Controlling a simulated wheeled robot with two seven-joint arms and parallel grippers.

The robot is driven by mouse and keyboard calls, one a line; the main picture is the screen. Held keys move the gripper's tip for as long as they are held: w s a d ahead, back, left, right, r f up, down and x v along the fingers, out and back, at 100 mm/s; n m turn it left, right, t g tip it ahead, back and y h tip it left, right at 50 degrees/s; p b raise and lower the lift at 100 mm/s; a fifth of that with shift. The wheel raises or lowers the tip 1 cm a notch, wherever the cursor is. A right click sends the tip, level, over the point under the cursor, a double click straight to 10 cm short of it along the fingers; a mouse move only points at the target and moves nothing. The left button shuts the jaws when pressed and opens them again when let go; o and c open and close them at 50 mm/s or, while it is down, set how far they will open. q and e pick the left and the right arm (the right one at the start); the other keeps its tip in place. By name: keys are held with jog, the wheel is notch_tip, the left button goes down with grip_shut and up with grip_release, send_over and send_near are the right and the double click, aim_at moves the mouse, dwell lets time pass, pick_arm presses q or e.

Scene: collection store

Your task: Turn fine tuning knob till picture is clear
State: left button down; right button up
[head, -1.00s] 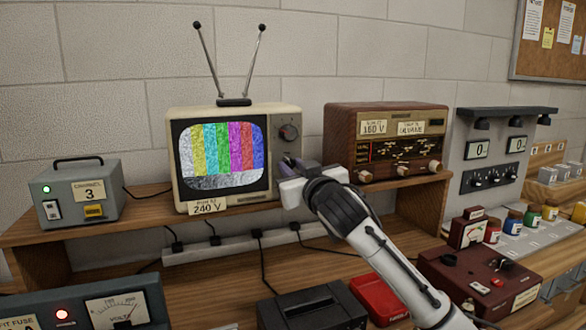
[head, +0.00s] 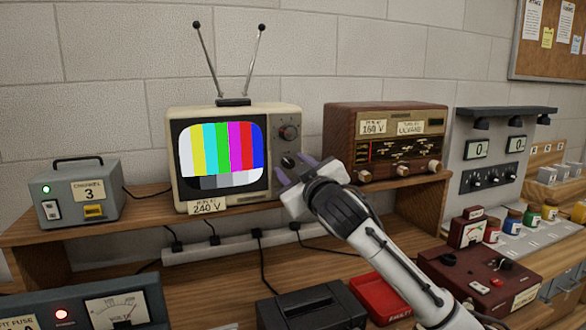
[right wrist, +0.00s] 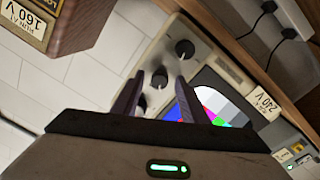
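The cream television (head: 240,112) stands on the wooden shelf, its screen (head: 222,155) showing sharp, clean colour bars. A large upper knob (head: 289,132) and a smaller dark knob (head: 288,161) sit right of the screen. My right gripper (head: 294,170) is open and empty in front of the lower controls. In the right wrist view the smaller knob (right wrist: 159,77) appears between the spread fingertips (right wrist: 160,80), apart from both; another dark knob (right wrist: 185,49) lies beyond them. I see no readable label naming the fine tuning knob. My left gripper is not in view.
A brown radio (head: 385,120) stands close to the right of the television. A power strip (head: 220,247) with plugs runs below the shelf. A black box (head: 313,305) and a red tray (head: 378,298) lie below.

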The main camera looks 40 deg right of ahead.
jog(key=b+v, duration=0.2)
jog(key=v, duration=0.8)
jog(key=shift+s+f, duration=0.1)
jog(key=shift+s, duration=0.1)
dwell(0.4)
